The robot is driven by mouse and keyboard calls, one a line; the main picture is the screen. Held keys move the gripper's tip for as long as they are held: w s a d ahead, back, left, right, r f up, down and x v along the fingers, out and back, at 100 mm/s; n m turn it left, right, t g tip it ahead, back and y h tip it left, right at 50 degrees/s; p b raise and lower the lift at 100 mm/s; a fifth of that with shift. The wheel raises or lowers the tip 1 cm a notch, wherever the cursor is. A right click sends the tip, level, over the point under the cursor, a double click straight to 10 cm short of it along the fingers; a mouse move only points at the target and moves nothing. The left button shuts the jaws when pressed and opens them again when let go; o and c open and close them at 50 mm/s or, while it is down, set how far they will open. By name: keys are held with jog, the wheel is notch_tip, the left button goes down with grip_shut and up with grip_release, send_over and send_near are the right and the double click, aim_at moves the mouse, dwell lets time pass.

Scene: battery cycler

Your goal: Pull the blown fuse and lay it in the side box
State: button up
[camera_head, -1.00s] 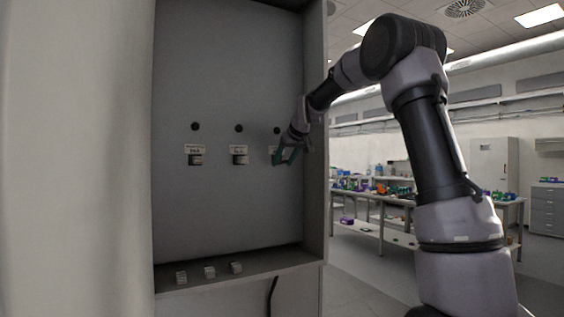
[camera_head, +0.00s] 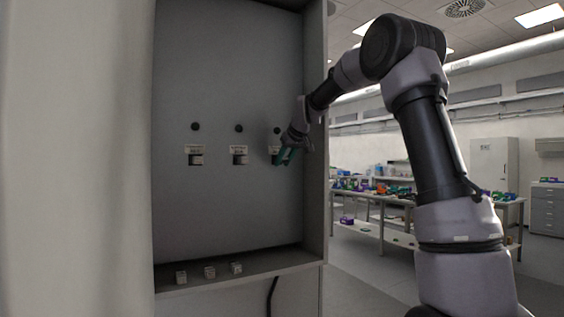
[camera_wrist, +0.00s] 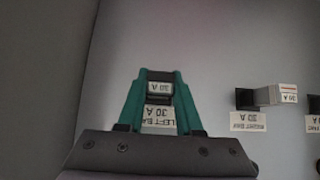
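My gripper (camera_head: 284,157) is at the rightmost of three fuse positions on the grey cabinet's back panel (camera_head: 225,60). In the wrist view its teal fingers (camera_wrist: 160,78) are closed around a fuse (camera_wrist: 160,88) marked 30 A, one on each side. A panel label (camera_wrist: 158,118) reading roughly LEFT BAY 30 A shows upside down between the fingers. The middle fuse (camera_head: 239,160) and the leftmost fuse (camera_head: 196,160) stick out of the panel. The middle one shows in the wrist view (camera_wrist: 268,96) with an orange line on its face. I cannot make out a side box.
Three small fuse-like blocks (camera_head: 209,272) stand on the cabinet's bottom ledge (camera_head: 262,264). The cabinet's right wall (camera_head: 315,200) is close beside my gripper. Dark round spots (camera_head: 239,128) sit above the labels. A workbench (camera_head: 378,198) with coloured items stands behind at right.

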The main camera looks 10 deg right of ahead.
jog(key=shift+s, duration=0.1)
jog(key=shift+c, duration=0.2)
jog(key=shift+s+d, duration=0.3)
jog(key=shift+s, duration=0.55)
jog(key=shift+s+d, duration=0.25)
jog(key=shift+s, duration=0.65)
jog(key=shift+s+d, duration=0.3)
jog(key=shift+s, duration=0.55)
jog(key=shift+s, duration=0.1)
